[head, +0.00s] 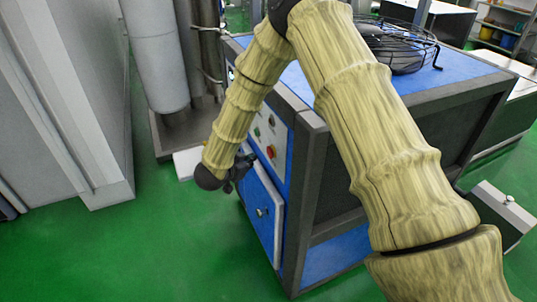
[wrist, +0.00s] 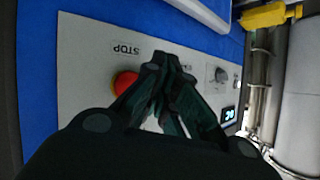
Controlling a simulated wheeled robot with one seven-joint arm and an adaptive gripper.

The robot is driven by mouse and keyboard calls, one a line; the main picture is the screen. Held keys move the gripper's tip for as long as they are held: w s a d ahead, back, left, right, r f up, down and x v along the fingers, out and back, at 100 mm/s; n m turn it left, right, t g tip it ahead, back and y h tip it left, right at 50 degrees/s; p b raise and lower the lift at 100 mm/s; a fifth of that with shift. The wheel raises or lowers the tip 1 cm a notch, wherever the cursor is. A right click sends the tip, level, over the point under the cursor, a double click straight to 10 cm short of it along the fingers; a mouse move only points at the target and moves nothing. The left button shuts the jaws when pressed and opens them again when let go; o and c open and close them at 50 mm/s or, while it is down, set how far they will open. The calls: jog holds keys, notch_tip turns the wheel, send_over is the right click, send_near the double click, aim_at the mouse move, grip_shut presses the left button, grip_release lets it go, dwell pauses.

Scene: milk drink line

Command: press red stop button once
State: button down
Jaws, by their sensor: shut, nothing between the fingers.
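The red stop button (wrist: 124,82) sits on a light grey control panel (wrist: 80,64), under a "STOP" label. It also shows in the head view (head: 270,152) on the blue machine's side. My gripper (wrist: 163,66) is shut and empty, pointing at the panel. In the wrist view its fingertips are just right of the red button, and a finger covers part of the button's lower right edge. In the head view my gripper (head: 247,161) is left of the button, close to the panel. I cannot tell whether the fingertips touch the panel.
A blue door (head: 261,209) with a handle is below the panel. Grey cabinets (head: 75,90) stand at left, with open green floor between.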

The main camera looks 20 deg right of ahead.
jog(key=shift+w+d, duration=0.1)
jog(key=shift+d, duration=1.45)
jog(key=shift+d+p, duration=0.2)
jog(key=shift+p, duration=0.1)
jog(key=shift+d, duration=0.25)
jog(key=shift+d, duration=0.4)
dwell(1.2)
jog(key=shift+a, duration=0.2)
jog(key=shift+a+p, duration=0.3)
jog(key=shift+a, duration=0.35)
jog(key=shift+a, duration=0.15)
jog(key=a, duration=0.4)
jog(key=shift+a, duration=0.4)
